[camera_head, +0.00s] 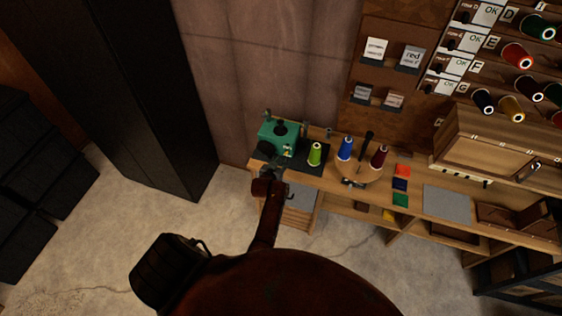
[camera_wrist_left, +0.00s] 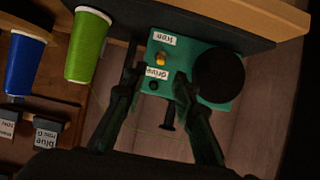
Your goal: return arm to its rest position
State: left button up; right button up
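My left arm (camera_head: 268,215) reaches from the bottom of the head view toward the left end of the workbench. Its gripper (camera_head: 273,172) is near the bench edge, just in front of a green machine (camera_head: 270,132). In the left wrist view the two dark fingers of this gripper (camera_wrist_left: 157,82) are apart with nothing held between them. The green machine (camera_wrist_left: 185,50) lies beyond the fingertips, with a yellow button, a dark knob and labels on its face. Whether a finger touches it I cannot tell. My right gripper is not in view.
A green cone (camera_head: 315,154) stands on a dark mat right of the machine. A blue cone (camera_head: 345,149) and a maroon cone (camera_head: 379,157) stand further right. A tall black cabinet (camera_head: 150,90) is at the left. Open floor (camera_head: 110,235) lies in front.

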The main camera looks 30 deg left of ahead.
pick_arm(q)
jog(key=s+d+f+m+g+h+b, duration=0.1)
jog(key=s+d+f+g+b, duration=0.15)
jog(key=s+f, duration=0.75)
jog(key=s+d+f+m+g+b, duration=0.1)
jog(key=s+d+f+b, duration=0.15)
jog(key=s+f, duration=0.7)
jog(key=s+d+f+m+g+h+b, duration=0.1)
jog(key=s+d+f+g+b, duration=0.2)
jog(key=f, duration=1.2)
jog(key=s+f+g+b, duration=0.1)
jog(key=s+f, duration=0.5)
jog(key=s, duration=0.7)
jog(key=s+f+g+b, duration=0.2)
jog(key=s+f, duration=0.4)
jog(key=s, duration=0.7)
jog(key=s+f+m+g+b, duration=0.1)
jog(key=s+f+b, duration=0.2)
jog(key=s+f, duration=0.4)
jog(key=s, duration=0.6)
jog(key=shift+d+h, duration=0.2)
jog(key=shift+h, duration=0.1)
jog(key=shift+o, duration=0.8)
jog(key=shift+f+g, duration=0.1)
jog(key=shift+g, duration=0.15)
